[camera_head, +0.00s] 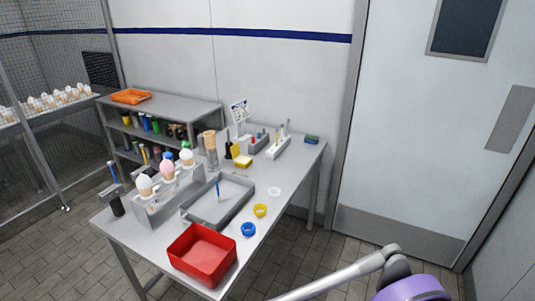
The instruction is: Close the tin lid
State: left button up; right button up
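I cannot make out a tin with a lid for certain. A small yellow box (242,162) sits on the grey table (275,215) toward the back, and a small blue-green block or box (312,139) lies at the table's far right corner. Either is too small to tell whether it has a lid. Neither of my grippers shows. A grey link with a purple part at the bottom right looks like my own arm, beside the table's front right side and apart from the things on it.
A red bin (203,255) stands at the table's front. Blue (248,229), yellow (260,210) and white (274,191) rings lie right of a grey tray (243,188). A rack (160,213) holds ice cream cones at left. A shelf (190,106) and a door (425,130) stand behind.

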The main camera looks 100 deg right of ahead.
aim_at(235, 152)
jog(key=i+l+z, duration=0.2)
jog(key=i+z, duration=0.2)
jog(key=i+l+z, duration=0.1)
jog(key=i+z, duration=0.25)
jog(key=i+j+z, duration=0.1)
jog(key=i+z, duration=0.65)
jog(key=i+j+z, duration=0.3)
jog(key=i, duration=0.25)
jog(key=i+j+z, duration=0.15)
jog(key=i+z, duration=0.35)
jog(key=z, duration=0.25)
jog(key=i+j+z, duration=0.1)
jog(key=z, duration=0.3)
jog(key=i+j+z, duration=0.15)
jog(key=z, duration=0.25)
jog(key=i+j+z, duration=0.15)
jog(key=z, duration=0.3)
jog(key=i+j+z, duration=0.1)
jog(key=i+z, duration=0.15)
jog(key=z, duration=0.2)
jog(key=i+j+z, duration=0.2)
jog(key=z, duration=0.3)
